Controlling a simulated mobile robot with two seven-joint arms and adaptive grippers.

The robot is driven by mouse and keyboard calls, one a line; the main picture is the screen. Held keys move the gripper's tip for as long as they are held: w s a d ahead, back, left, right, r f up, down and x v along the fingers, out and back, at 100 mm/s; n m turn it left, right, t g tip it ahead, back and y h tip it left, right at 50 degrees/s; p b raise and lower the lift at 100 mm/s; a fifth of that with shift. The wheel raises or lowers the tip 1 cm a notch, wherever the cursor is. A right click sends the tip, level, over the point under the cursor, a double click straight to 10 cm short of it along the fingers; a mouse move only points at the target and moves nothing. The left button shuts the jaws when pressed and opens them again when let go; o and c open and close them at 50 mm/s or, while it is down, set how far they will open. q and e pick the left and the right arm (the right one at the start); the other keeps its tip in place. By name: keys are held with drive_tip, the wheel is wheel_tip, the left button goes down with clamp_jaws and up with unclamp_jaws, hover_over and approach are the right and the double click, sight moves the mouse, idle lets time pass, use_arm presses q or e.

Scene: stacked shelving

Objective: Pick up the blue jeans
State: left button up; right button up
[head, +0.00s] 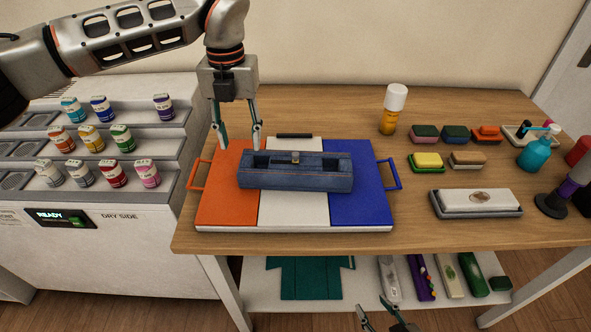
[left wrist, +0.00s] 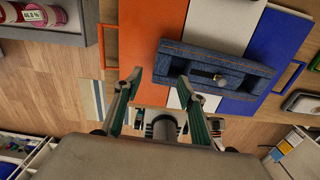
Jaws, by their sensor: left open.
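The folded blue jeans (head: 320,182) lie across the middle of a board with orange, white and blue panels. They also show in the left wrist view (left wrist: 225,62), just beyond my fingertips and to the right. My left gripper (head: 240,146) is open and empty above the orange panel, near the left back end of the jeans. In the left wrist view its fingertips (left wrist: 160,77) are apart, the right one close to the jeans' edge in the picture. I cannot tell whether it touches. My right gripper (head: 374,312) shows only partly at the bottom edge, its fingers apart.
The board (head: 225,200) has side handles and sits on a wooden table (head: 420,225). A stepped rack (head: 95,185) with several small jars stands left. A lower shelf holds green cloth (head: 305,280).

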sight(246, 161)
use_arm(q)
drive_tip(key=shift+w+d+f, duration=0.1)
drive_tip(key=shift+w+f, duration=0.05)
drive_tip(key=shift+f, duration=1.85)
drive_tip(key=shift+w+d+f, duration=0.1)
drive_tip(key=shift+w+f, duration=0.05)
drive_tip(key=shift+f, duration=1.8)
clamp_jaws()
